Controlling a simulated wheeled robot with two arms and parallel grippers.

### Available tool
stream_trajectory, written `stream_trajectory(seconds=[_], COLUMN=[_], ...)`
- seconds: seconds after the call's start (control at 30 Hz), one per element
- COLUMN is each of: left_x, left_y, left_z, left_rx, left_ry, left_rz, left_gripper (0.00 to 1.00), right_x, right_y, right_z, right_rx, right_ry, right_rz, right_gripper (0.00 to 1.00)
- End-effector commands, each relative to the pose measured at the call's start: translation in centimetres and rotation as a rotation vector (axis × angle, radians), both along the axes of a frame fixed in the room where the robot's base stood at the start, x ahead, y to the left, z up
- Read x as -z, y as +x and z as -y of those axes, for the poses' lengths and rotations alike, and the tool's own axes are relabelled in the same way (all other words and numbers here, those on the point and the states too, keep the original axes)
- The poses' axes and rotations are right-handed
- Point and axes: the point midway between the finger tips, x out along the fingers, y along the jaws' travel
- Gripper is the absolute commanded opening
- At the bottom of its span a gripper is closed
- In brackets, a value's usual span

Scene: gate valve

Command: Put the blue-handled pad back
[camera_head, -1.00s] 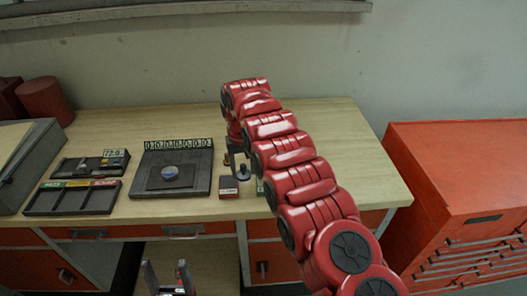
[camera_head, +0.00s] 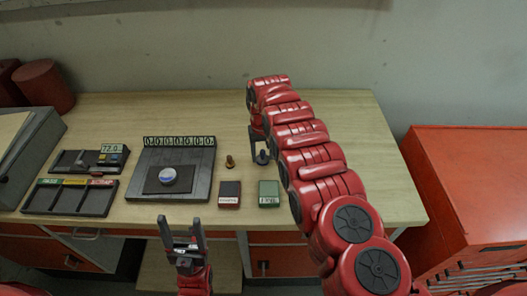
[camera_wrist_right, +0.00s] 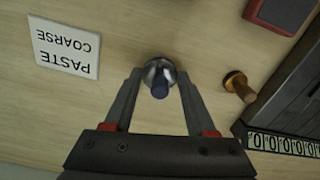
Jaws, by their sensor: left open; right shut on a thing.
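The blue-handled pad (camera_wrist_right: 160,80) has a dark blue handle and a round grey base. In the head view the pad (camera_head: 262,158) shows small and dark below my right wrist. My right gripper (camera_wrist_right: 158,88) is shut on it, with one finger on each side. I cannot tell whether its base touches the bench. A brass pad with a brown handle (camera_head: 230,161) stands to its left; it also shows in the wrist view (camera_wrist_right: 238,85). My left gripper (camera_head: 181,219) is open and empty at the bench's front edge.
A red box (camera_head: 229,194) and a green box (camera_head: 269,194) lie near the front edge. A dark counter unit (camera_head: 205,165) carries a round blue-white piece (camera_head: 168,176). A white "PASTE COARSE" label (camera_wrist_right: 64,47) lies beside the pad. Bare bench extends to the right.

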Motion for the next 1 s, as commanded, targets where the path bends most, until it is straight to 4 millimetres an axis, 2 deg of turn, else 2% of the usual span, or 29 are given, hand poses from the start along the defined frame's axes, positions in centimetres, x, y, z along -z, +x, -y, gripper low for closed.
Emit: stream_trajectory(seconds=[0.07,0.1,0.23,0.67,0.87,1.0], left_x=[0.1,0.1,0.0,0.4,1.6,3.1], left_y=[0.0,0.0,0.0,0.0,0.0,0.0], left_z=[0.0,0.0,0.0,0.0,0.0,0.0], left_rx=[0.000,0.000,0.000,0.000,0.000,0.000], left_ry=[0.000,0.000,0.000,0.000,0.000,0.000], left_rz=[0.000,0.000,0.000,0.000,0.000,0.000], left_gripper=[0.68,0.68,0.68,0.68,0.68,0.68], right_x=[0.0,0.0,0.0,-0.6,-2.7,-5.3], right_y=[0.0,0.0,0.0,0.1,0.1,0.1], right_z=[0.0,0.0,0.0,0.0,0.0,0.0], right_rx=[0.000,0.000,0.000,0.000,0.000,0.000], right_ry=[0.000,0.000,0.000,0.001,0.002,0.002], right_rz=[0.000,0.000,0.000,0.000,0.004,0.003], right_gripper=[0.04,0.62,0.85,0.86,0.86,0.86])
